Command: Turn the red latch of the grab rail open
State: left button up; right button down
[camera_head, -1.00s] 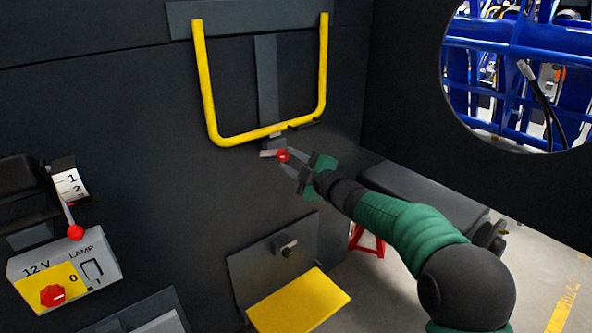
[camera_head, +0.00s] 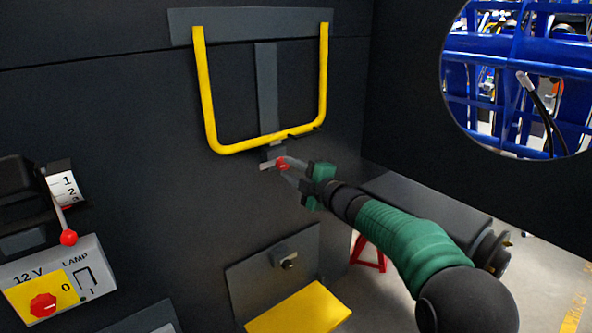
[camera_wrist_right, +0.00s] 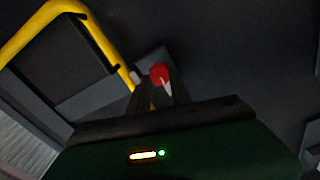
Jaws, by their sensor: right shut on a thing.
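The red latch (camera_head: 282,163) sits on a small grey bracket just below the bottom bar of the yellow grab rail (camera_head: 262,138). My right gripper (camera_head: 289,167) reaches in from the right, and its fingers are shut on the red latch. In the right wrist view the red latch (camera_wrist_right: 160,75) shows at the fingertips, with the yellow rail (camera_wrist_right: 110,45) to its left. The grab rail hangs down against the dark panel, its two arms upright. My left gripper is not in view.
A lamp box (camera_head: 60,280) with a red knob stands at the lower left, below a lever with a red ball (camera_head: 68,238). A yellow step (camera_head: 300,310) sticks out below the rail. A round opening at the upper right shows blue framework (camera_head: 500,70).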

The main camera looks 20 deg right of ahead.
jog(key=c, duration=1.2)
grip_release()
jog(key=shift+a+r, duration=0.3)
jog(key=shift+r, duration=0.4)
jog(key=shift+o, duration=0.8)
jog(key=shift+s+d+f+b, duration=0.15)
jog(key=shift+s+d+f, duration=0.25)
jog(key=shift+s, duration=0.2)
jog(key=shift+s+d+f+b, duration=0.15)
jog(key=shift+s+d+f, duration=0.1)
jog(key=shift+s+f, duration=0.3)
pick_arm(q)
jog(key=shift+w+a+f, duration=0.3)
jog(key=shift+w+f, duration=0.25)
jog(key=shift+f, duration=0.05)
pick_arm(e)
jog(key=v, duration=1.4)
jog(key=shift+s+r, duration=0.2)
jog(key=shift+r, duration=0.05)
jog(key=shift+w+d, duration=0.1)
